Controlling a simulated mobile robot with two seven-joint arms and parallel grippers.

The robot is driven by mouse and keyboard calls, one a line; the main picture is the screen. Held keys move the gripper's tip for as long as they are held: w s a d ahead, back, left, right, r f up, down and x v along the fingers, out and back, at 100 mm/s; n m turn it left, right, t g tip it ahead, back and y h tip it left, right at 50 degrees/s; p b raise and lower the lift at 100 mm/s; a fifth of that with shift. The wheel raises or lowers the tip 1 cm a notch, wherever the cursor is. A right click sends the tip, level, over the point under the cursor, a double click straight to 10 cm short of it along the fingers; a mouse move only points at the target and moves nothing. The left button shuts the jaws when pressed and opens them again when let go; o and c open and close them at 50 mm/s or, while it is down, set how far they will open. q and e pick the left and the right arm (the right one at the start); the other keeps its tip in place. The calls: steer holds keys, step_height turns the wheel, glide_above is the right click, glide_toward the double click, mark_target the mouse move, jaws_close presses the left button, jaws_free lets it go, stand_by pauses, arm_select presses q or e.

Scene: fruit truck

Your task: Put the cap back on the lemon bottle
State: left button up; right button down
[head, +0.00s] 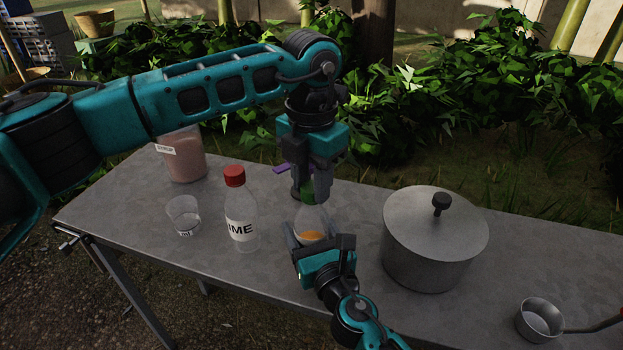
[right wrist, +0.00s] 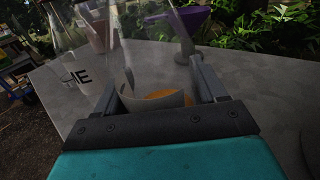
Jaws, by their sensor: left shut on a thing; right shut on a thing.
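The lemon bottle (head: 312,216), clear with a white and orange label, stands upright on the table left of the pot. My right gripper (head: 318,238) is shut around its lower body; the right wrist view shows the bottle's label (right wrist: 158,97) between the fingers. My left gripper (head: 312,192) points straight down above the bottle, shut on a green cap (head: 307,188). The cap sits right over the bottle's neck. The fingers partly hide cap and neck, so I cannot tell whether the cap is seated or just above.
A red-capped lime bottle (head: 240,212), a small clear cup (head: 184,214) and a pink syrup container (head: 184,160) stand to the left. A lidded pot (head: 430,245) stands close on the right, with a small saucepan (head: 540,318) beyond. A purple funnel (right wrist: 186,20) is behind the bottle.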

arm_select(q)
jaws_close()
steer(key=o, duration=0.9)
jaws_free()
steer(key=shift+o, duration=0.2)
step_height(320, 180, up, 12)
arm_select(e)
jaws_free()
